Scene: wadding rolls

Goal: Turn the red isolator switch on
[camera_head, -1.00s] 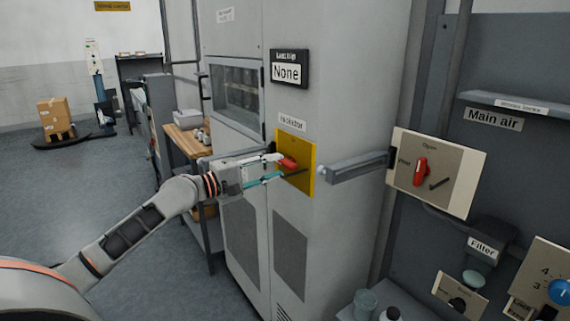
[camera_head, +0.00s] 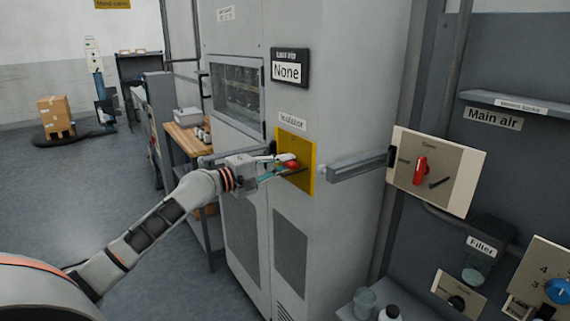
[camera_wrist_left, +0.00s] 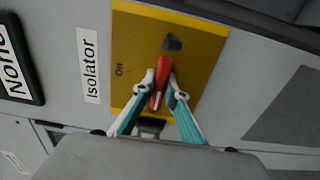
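The red isolator switch handle (camera_head: 291,165) is on a yellow plate (camera_head: 307,184) on the front of the grey cabinet, under an "Isolator" label. In the left wrist view the red handle (camera_wrist_left: 163,68) lies across the plate, slightly tilted, with the word "On" to its left, the cabinet's upper side. My left gripper (camera_head: 286,165) is at the handle. In the left wrist view its fingertips (camera_wrist_left: 161,84) are on either side of the handle, close against it, and look shut on it. They hide part of the handle. My right gripper is in neither view.
A panel with another red handle (camera_head: 420,170) stands further right, near a "Main air" sign (camera_head: 493,118). A wooden-topped bench (camera_head: 187,138) is left of the cabinet. Open floor lies at left.

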